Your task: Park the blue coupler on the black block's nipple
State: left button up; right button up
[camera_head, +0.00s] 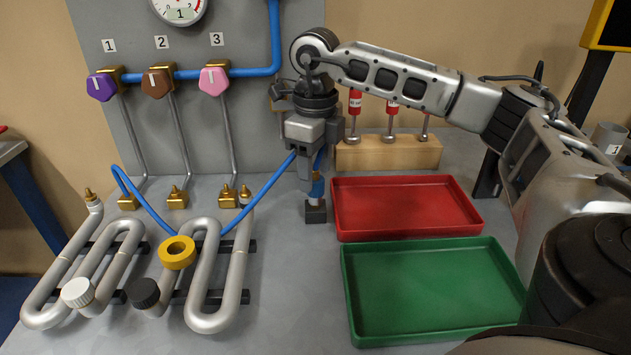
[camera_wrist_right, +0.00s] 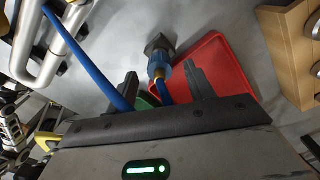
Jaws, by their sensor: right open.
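The blue coupler (camera_head: 317,187) stands upright on top of the small black block (camera_head: 316,212), left of the red tray. The two touch in the picture; the nipple itself is hidden. In the right wrist view the coupler (camera_wrist_right: 164,75) meets the block (camera_wrist_right: 160,44), with a brass-coloured part at its near end. My right gripper (camera_head: 312,160) points down just above the coupler. Its two fingers (camera_wrist_right: 163,88) are apart, one on each side of the coupler and hose, with gaps visible. The blue hose (camera_head: 268,188) runs from the gripper down to the left. My left gripper is not in view.
The red tray (camera_head: 336,226) and green tray (camera_head: 352,317) lie right of the block. A wooden rack (camera_head: 390,153) with red-handled tools stands behind. Pipe coils (camera_head: 206,322) with a yellow ring (camera_head: 177,252) lie to the left. Bare table separates coils and block.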

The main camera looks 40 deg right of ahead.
aim_at(316, 169)
notch_tip(316, 169, up, 12)
jog(key=p, duration=0.2)
jog(key=shift+r, duration=0.25)
